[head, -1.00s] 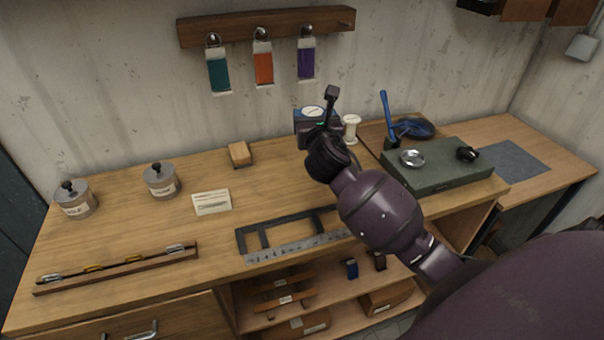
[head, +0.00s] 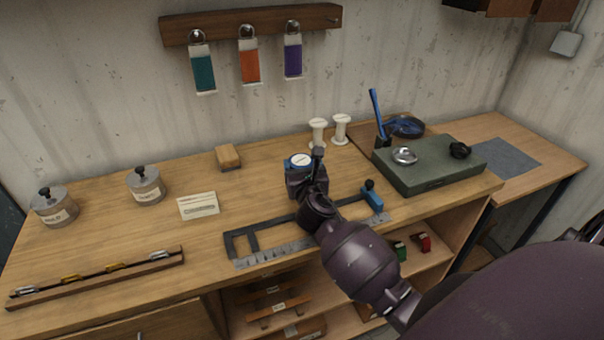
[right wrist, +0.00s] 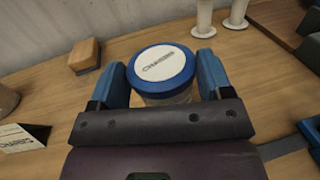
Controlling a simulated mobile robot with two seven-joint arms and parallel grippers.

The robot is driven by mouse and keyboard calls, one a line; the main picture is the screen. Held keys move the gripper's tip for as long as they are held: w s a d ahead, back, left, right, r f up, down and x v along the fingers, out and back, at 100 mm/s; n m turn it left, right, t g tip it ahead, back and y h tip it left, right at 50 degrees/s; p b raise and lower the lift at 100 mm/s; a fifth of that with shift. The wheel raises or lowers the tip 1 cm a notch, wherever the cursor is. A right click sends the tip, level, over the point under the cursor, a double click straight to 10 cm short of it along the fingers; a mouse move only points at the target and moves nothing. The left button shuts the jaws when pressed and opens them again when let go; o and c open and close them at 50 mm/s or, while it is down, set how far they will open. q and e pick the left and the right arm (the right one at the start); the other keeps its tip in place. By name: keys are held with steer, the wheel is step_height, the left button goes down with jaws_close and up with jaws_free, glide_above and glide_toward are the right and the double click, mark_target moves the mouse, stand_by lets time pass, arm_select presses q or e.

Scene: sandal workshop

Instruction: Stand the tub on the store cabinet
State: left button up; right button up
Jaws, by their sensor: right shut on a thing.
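The tub (head: 299,159) has a blue lid with a white printed label. In the right wrist view the tub (right wrist: 162,66) sits between the blue fingers, with a clear-looking body below the lid. My right gripper (head: 303,172) is shut on it over the middle of the workbench. My arm and gripper hide the tub's lower part, so I cannot tell how far it is above the bench top. I cannot pick out the store cabinet for certain in these views. My left gripper is not in view.
Two white spools (head: 340,129) stand behind the tub. A green case (head: 430,170) is to the right, a dark frame with a ruler (head: 270,250) in front. Lidded tins (head: 146,186), a card (head: 198,205) and a tan block (head: 228,157) are left. Shelves lie below the bench.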

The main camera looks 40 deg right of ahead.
steer(key=shift+f, duration=0.9)
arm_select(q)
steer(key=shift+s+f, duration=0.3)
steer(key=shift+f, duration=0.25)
arm_select(e)
steer(key=o, duration=1.1)
steer(key=shift+c, duration=0.2)
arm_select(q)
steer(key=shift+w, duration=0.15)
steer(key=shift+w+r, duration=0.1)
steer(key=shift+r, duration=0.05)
